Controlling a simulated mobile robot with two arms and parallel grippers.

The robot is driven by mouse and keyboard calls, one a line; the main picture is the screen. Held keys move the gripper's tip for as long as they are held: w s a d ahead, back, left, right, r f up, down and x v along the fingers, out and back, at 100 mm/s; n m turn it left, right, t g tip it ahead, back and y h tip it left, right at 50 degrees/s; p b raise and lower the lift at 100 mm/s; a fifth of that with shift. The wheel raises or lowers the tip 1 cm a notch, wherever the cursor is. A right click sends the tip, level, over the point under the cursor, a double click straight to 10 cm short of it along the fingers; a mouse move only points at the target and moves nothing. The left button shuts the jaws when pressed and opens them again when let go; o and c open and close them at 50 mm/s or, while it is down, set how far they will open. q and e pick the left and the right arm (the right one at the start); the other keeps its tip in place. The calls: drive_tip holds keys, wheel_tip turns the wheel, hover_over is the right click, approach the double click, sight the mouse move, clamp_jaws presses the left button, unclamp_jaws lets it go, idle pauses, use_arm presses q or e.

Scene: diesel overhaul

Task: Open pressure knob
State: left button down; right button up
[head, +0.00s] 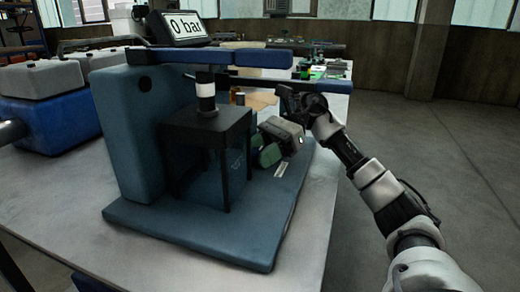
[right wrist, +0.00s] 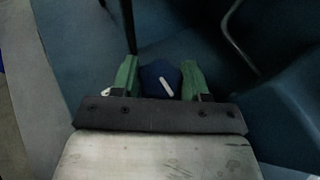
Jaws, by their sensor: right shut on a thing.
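The pressure knob (right wrist: 157,80) is dark blue with a white mark, seen in the right wrist view between the two green fingers of my right gripper (right wrist: 159,75). The fingers are closed against its sides. In the head view my right gripper (head: 260,160) is low beside the right side of the blue test stand (head: 190,232), and the knob cannot be made out there. A display (head: 184,26) on top of the stand reads 0 bar. My left gripper is not in view.
A black small table frame (head: 208,125) with a white-banded cylinder (head: 206,95) stands close left of my right gripper. A blue lever bar (head: 278,86) runs above it. Blue and grey containers (head: 45,100) stand at left. The floor at right is clear.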

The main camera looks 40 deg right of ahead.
idle(0.4)
drive_tip(key=o, duration=0.9)
